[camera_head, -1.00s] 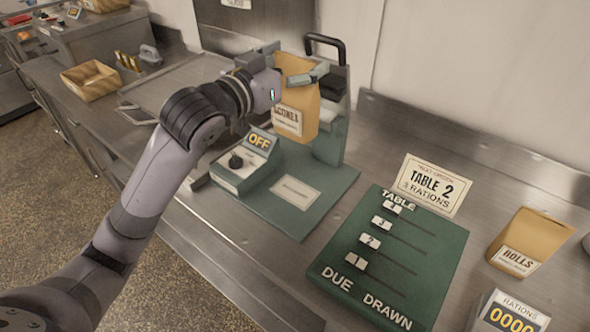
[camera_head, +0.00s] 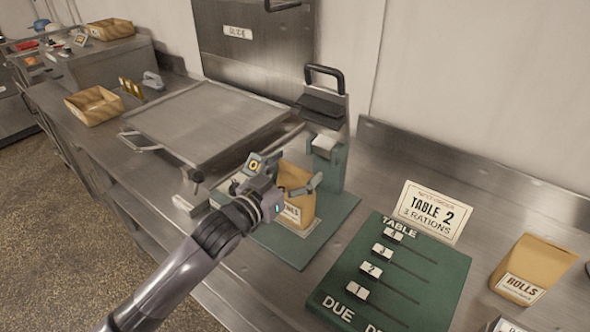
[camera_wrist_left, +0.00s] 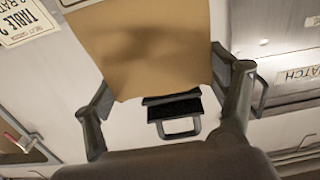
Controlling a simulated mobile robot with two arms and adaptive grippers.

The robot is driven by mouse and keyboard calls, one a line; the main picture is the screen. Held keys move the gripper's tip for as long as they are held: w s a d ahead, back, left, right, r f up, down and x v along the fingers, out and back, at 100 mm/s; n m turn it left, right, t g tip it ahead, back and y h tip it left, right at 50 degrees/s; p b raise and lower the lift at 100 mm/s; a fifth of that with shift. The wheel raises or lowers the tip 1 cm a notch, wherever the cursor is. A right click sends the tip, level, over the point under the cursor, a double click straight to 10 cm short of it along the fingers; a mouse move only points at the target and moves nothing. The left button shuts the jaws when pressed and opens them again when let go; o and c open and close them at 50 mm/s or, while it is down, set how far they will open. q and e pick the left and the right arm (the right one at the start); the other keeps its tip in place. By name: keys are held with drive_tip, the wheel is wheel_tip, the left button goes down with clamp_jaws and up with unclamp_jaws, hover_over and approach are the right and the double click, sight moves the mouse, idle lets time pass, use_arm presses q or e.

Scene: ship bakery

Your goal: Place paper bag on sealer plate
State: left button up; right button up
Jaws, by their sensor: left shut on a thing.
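The tan paper bag (camera_head: 297,207), its label partly hidden, stands upright over the green sealer plate (camera_head: 335,215) in the head view. My left gripper (camera_head: 293,190) is shut on it, one finger on each side. The bag also fills the upper middle of the left wrist view (camera_wrist_left: 150,45), between the fingers. The bag's base looks to be at or very near the plate's pale marked area; I cannot tell if it touches. The sealer's black handle (camera_head: 325,75) is up behind the bag. The sealer's OFF switch box is mostly hidden by my gripper. My right gripper is not in view.
A green table board (camera_head: 395,270) and a "Table 2, 3 rations" card (camera_head: 434,212) stand to the right. A second bag, marked rolls (camera_head: 535,265), is further right. A metal hatch plate (camera_head: 205,118) and a tan tray (camera_head: 95,106) lie to the left.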

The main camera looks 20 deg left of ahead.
use_arm(q)
drive_tip(key=shift+f, duration=0.15)
drive_tip(key=o, duration=1.6)
drive_tip(key=shift+s, duration=0.1)
drive_tip(key=shift+b+v, duration=1.2)
drive_tip(key=shift+v, duration=4.75)
